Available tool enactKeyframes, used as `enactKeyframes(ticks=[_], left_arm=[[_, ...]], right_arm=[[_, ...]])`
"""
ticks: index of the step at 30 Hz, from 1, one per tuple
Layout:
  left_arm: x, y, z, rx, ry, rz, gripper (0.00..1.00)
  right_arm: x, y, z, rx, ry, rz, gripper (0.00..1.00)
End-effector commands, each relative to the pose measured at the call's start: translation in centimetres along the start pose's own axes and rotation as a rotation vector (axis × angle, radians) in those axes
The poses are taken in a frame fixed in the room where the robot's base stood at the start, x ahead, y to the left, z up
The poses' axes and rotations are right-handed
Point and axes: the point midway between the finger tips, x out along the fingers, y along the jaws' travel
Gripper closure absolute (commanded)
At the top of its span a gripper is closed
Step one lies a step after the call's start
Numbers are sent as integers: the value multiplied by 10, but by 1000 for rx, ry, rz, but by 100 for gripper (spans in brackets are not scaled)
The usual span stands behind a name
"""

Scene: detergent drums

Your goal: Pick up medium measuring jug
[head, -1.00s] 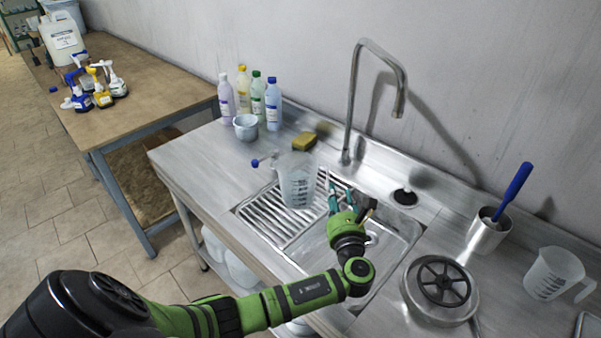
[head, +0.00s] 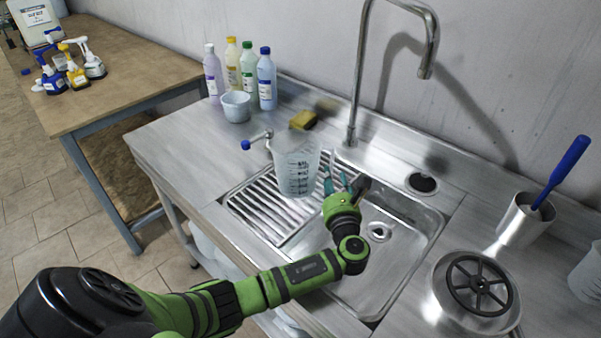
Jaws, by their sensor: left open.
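A translucent measuring jug (head: 296,172) with dark graduation marks stands on the ribbed drainboard left of the sink basin. I take it for the medium one. My left gripper (head: 336,182) is open, close to the right side of the jug in the picture, above the sink's left edge. Its teal fingers point toward the back, and one looks very near the jug wall or overlaps it. I cannot tell whether they touch. Another translucent jug (head: 586,278) is cut off at the right edge. My right gripper is not in view.
The sink basin (head: 395,262) lies right of the gripper, with a tall tap (head: 361,80) behind. A blue-knobbed metal fitting (head: 256,141) is beside the jug. A sponge (head: 303,120), small pot (head: 236,107) and several bottles stand behind.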

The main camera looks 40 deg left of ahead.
Motion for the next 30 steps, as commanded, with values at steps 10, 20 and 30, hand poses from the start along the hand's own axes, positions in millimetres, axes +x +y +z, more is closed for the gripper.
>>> enactKeyframes(ticks=[10, 20, 30], left_arm=[[45, 0, -2, 2, -1, 1, 59], [46, 0, 1, 2, 0, 0, 91], [46, 0, 3, 2, -5, 0, 100]], right_arm=[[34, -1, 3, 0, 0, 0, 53], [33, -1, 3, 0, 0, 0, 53], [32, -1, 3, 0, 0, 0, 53]])
